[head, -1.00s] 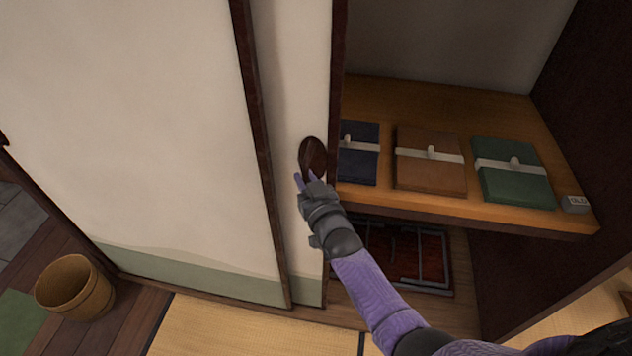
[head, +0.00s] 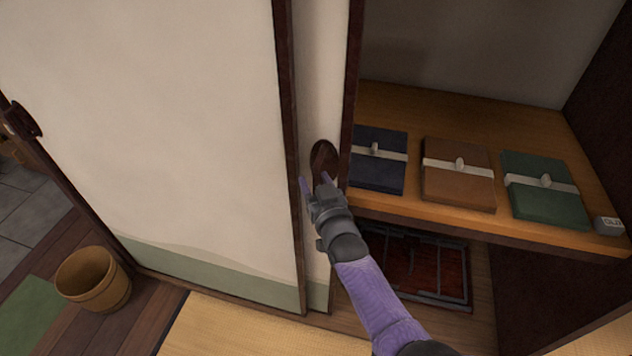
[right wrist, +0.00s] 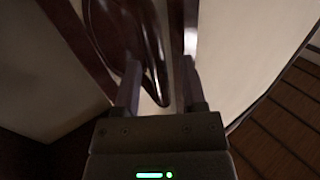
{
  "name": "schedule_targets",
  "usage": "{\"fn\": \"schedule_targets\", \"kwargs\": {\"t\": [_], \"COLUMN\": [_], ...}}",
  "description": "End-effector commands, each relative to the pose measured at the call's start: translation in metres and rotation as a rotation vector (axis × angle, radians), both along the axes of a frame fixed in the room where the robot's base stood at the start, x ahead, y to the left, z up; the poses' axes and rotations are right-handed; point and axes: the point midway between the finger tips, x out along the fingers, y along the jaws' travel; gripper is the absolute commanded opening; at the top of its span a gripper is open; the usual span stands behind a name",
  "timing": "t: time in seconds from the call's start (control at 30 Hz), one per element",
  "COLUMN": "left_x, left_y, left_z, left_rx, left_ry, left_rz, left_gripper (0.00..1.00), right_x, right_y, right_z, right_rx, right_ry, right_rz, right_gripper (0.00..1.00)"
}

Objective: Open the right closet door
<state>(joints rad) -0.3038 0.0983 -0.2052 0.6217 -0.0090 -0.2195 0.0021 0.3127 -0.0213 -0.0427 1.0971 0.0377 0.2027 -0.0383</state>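The right closet door (head: 322,70) is a cream sliding panel with a dark edge frame. Only a narrow strip of it shows beside the left door panel (head: 180,120), which overlaps it in front. A dark oval pull (head: 323,155) sits on this strip. My right gripper (head: 314,182) is at the pull with its two fingers apart, one over the pull's lower part. In the right wrist view, the fingers (right wrist: 160,85) are spread near the dark curved pull; whether they touch it I cannot tell. My left gripper is out of view.
Right of the door the closet is open. Its wooden shelf (head: 420,105) holds a blue book (head: 378,172), a brown book (head: 458,188), a green book (head: 545,205) and a small grey block (head: 608,224). A dark tray (head: 425,268) lies below. A wooden bucket (head: 93,280) stands lower left.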

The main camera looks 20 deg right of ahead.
Motion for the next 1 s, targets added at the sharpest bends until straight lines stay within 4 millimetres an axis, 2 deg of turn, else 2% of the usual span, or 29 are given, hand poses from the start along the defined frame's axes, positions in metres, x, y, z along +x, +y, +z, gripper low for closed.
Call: {"fn": "schedule_targets", "kwargs": {"t": [0.17,0.27,0.6,0.7,1.0], "left_x": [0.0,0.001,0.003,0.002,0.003], "left_y": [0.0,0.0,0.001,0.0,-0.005], "left_z": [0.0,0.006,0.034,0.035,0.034], "left_rx": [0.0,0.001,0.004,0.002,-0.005], "left_ry": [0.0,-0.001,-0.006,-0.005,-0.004], "left_rz": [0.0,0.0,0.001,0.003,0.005], "left_gripper": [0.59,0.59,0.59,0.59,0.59], "right_x": [0.0,-0.008,-0.084,-0.095,-0.099], "right_y": [0.0,-0.001,-0.003,-0.004,-0.004], "right_z": [0.001,0.002,0.003,0.002,0.0], "right_rx": [0.0,0.0,-0.001,0.0,0.0], "right_ry": [-0.001,0.0,0.001,0.0,-0.001], "right_rz": [0.0,0.0,0.0,0.0,0.0], "right_gripper": [0.53,0.53,0.53,0.53,0.53]}}
